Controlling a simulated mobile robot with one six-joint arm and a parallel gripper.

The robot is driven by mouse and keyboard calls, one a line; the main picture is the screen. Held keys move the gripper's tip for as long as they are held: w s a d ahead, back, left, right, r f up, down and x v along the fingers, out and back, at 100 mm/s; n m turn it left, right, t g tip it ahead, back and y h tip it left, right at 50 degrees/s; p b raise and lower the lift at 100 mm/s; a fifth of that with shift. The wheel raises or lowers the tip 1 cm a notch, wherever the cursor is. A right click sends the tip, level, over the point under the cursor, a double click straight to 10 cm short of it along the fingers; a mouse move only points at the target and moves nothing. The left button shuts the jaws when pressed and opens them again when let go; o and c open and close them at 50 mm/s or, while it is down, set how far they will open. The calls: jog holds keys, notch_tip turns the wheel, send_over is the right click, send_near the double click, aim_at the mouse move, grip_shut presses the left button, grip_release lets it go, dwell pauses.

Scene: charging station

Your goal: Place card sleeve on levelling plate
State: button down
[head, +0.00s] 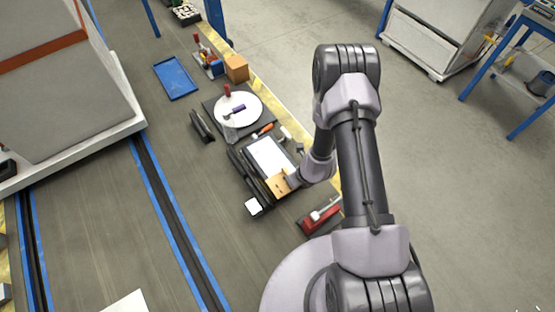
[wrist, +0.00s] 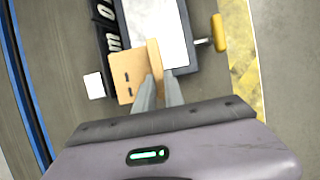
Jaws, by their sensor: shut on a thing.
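A tan piece with two dark slots and a raised edge, which looks like the card sleeve (wrist: 130,78), is at my gripper's fingertips; it also shows in the head view (head: 278,185). My gripper (wrist: 160,88) is shut on its raised edge. The piece is at the near end of a white rectangular plate in a dark frame (head: 267,157), also in the wrist view (wrist: 157,28). I cannot tell whether it touches the frame. A round white plate (head: 245,107) on a dark square base lies farther back. I cannot tell for certain which is the levelling plate.
Black lettered bars (wrist: 108,30) and a white cube (wrist: 94,86) are left of the frame. A yellow-handled tool (wrist: 218,33) is at right. A red clamp-like tool (head: 320,216) lies nearer. A blue tray (head: 176,77) and a tan box (head: 236,68) are farther back.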

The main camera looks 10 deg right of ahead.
jog(key=w, duration=0.8)
jog(key=w+a+f+p, duration=0.1)
jog(key=w, duration=0.3)
jog(key=shift+w, duration=0.2)
jog(key=shift+w+f, duration=0.1)
jog(key=shift+w, duration=0.2)
jog(key=shift+f+b, duration=1.05)
jog(key=shift+f, duration=0.95)
jog(key=c, duration=1.4)
grip_release()
jog(key=shift+r, duration=0.1)
jog(key=shift+c, duration=0.2)
